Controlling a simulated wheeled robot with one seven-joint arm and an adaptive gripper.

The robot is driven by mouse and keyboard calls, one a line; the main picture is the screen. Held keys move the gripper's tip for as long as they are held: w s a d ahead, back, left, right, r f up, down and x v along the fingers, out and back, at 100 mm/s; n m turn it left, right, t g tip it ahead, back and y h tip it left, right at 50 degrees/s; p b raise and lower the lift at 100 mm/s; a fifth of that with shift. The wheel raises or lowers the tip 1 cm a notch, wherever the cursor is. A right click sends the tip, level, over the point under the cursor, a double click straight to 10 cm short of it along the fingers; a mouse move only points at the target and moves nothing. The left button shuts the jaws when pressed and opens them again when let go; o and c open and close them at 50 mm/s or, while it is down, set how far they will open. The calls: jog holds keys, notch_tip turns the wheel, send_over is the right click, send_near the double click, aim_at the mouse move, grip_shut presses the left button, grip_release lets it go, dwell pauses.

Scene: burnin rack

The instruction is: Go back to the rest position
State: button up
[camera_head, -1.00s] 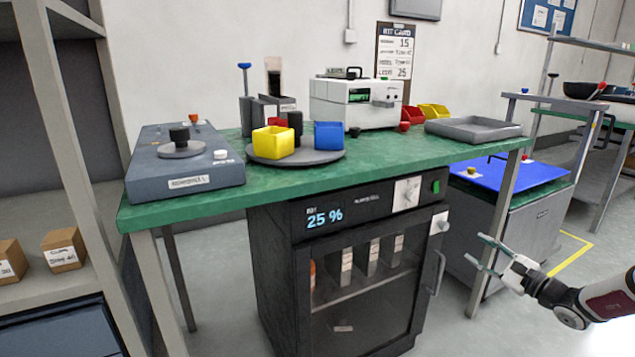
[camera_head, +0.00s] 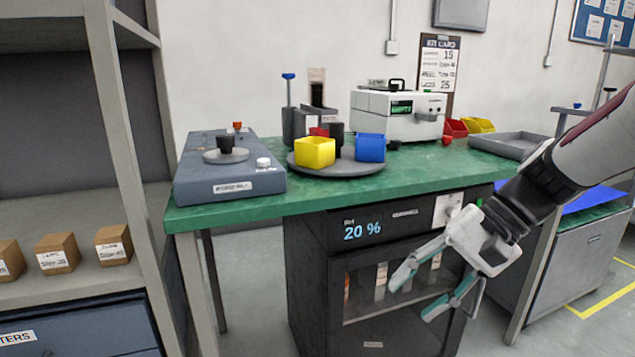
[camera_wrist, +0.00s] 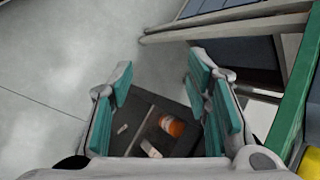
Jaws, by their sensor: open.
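My gripper (camera_head: 408,296) is open and empty, with teal finger pads. In the head view it hangs in front of the dark cabinet (camera_head: 308,262), below the green table's front edge, and covers part of the cabinet's glass door. The cabinet display (camera_head: 362,230) reads 20 %. In the wrist view the two teal fingers (camera_wrist: 165,108) stand apart, with the dark cabinet between and beyond them. An orange-and-white item (camera_wrist: 172,126) shows there. Several pale upright items show behind the glass in the head view.
The green table (camera_head: 300,199) carries a grey box (camera_head: 230,187), a round tray (camera_head: 350,171) with yellow (camera_head: 314,153) and blue (camera_head: 370,148) bins, and a white machine (camera_head: 400,114). A shelf (camera_head: 118,283) with small cartons stands at left. Open floor (camera_head: 250,285) lies under the table's left part.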

jog(key=s+d+n+h, duration=0.2)
jog(key=s+n+h, duration=0.15)
jog(key=s, duration=0.95)
jog(key=s+d+n+h, duration=0.2)
jog(key=s+h, duration=0.3)
jog(key=s, duration=0.7)
notch_tip(320, 180, up, 36)
jog(key=t+p, duration=0.4)
jog(key=p, duration=3)
jog(key=shift+f, duration=0.25)
jog(key=shift+d+y, duration=0.1)
jog(key=shift+y, duration=0.15)
